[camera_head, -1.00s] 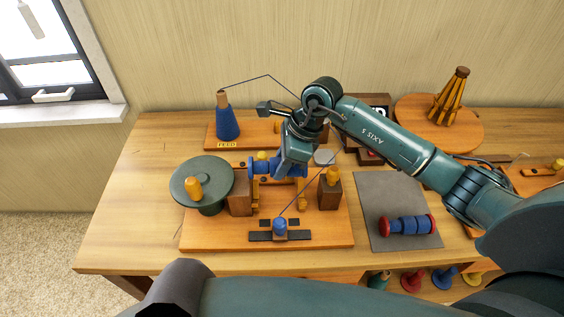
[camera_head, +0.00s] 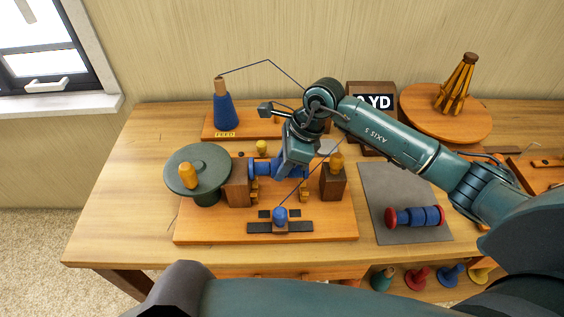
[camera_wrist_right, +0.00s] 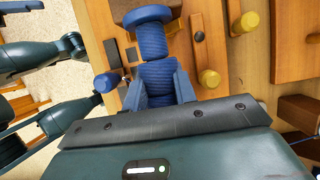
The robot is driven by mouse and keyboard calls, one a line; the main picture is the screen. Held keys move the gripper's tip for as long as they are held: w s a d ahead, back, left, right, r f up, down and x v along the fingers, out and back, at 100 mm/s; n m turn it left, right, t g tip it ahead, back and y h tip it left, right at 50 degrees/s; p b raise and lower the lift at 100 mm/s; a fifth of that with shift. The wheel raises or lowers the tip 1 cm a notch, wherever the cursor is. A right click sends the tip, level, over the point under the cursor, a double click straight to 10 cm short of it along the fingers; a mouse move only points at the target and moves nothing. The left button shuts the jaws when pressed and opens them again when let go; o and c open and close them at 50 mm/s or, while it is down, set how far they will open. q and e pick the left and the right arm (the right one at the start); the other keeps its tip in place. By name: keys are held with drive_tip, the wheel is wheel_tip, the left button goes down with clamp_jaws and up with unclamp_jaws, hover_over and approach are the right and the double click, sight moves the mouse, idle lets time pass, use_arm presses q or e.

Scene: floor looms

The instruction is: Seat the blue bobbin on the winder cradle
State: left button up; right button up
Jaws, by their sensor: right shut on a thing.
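The blue bobbin (camera_head: 260,169) lies level above the winder board (camera_head: 205,233), between the left dark wooden block (camera_head: 237,184) and the right one (camera_head: 333,184). My right gripper (camera_head: 292,168) is shut on its right part. In the wrist view the bobbin (camera_wrist_right: 160,72) runs away from the jaws, with its flange (camera_wrist_right: 148,15) at the far end. The winder cradle is mostly hidden under bobbin and gripper; small yellow posts (camera_head: 254,192) show beside it. I cannot tell whether bobbin and cradle touch. My left gripper is not seen.
A green crank disc (camera_head: 207,160) with a yellow knob stands left of the blocks. A blue feed cone (camera_head: 222,110) stands behind, its thread running over the arm. A red-ended blue bobbin (camera_head: 414,217) lies on the grey mat (camera_head: 385,190) at right.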

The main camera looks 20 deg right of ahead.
sight(282, 194)
idle(0.5)
idle(0.5)
drive_tip(key=shift+f+b, duration=1.4)
drive_tip(key=shift+f, duration=0.15)
drive_tip(key=shift+f+b, duration=0.65)
drive_tip(key=shift+b, duration=0.2)
